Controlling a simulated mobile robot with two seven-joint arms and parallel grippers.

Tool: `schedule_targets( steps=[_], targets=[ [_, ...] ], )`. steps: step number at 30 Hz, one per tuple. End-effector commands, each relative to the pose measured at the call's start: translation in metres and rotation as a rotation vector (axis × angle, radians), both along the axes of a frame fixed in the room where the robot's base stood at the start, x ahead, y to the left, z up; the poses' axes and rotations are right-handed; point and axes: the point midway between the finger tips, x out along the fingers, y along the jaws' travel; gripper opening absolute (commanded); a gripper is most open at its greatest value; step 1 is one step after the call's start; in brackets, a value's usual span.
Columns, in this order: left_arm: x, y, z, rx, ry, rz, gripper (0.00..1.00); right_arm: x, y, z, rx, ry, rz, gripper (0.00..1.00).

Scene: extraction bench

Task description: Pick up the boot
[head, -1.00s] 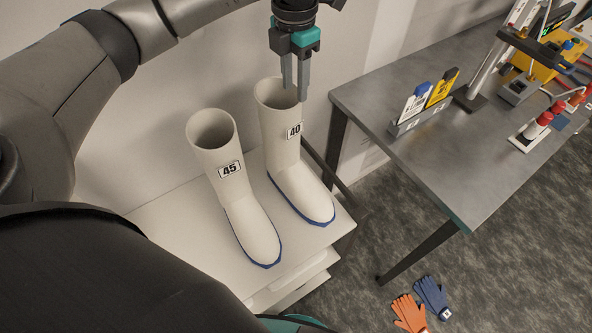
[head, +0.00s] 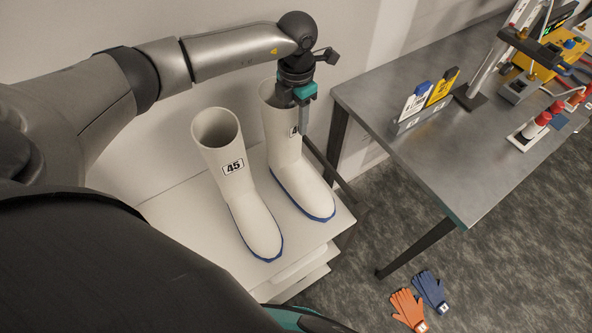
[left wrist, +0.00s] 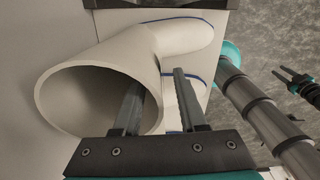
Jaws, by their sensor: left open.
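Two white rubber boots with blue soles stand upright side by side. The boot marked 45 (head: 236,185) is nearer, on the left. The other boot (head: 285,155) has its label and rim partly hidden by my left gripper (head: 297,112). That label reads 40 in the earlier view. In the left wrist view, the boot's round opening (left wrist: 75,98) lies below my left gripper (left wrist: 157,88). The jaws are open, one finger over the opening and the other outside the wall. My right gripper (left wrist: 284,77) shows small at the right edge; its jaw state is unclear.
The boots stand on a white cabinet top (head: 180,205) against a wall. A grey metal bench (head: 420,150) is to the right, with a card holder (head: 422,115) and equipment. Orange gloves (head: 408,308) and blue gloves (head: 431,290) lie on the floor.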

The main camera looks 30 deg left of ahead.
Motion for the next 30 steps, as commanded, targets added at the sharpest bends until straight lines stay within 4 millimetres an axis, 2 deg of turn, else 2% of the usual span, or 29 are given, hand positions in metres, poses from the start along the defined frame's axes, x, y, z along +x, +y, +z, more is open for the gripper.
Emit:
schedule_targets(
  steps=[25, 30],
  targets=[
    [0.0002, 0.0001, -0.0042, 0.000, 0.000, 0.000, 0.41, -0.0015, -0.0003, -0.0055, -0.001, 0.004, -0.001, 0.36],
    [0.0002, 0.0002, -0.0042, 0.000, 0.000, 0.000, 0.23, -0.0014, -0.0004, -0.0055, -0.001, 0.003, -0.001, 0.36]
  ],
)
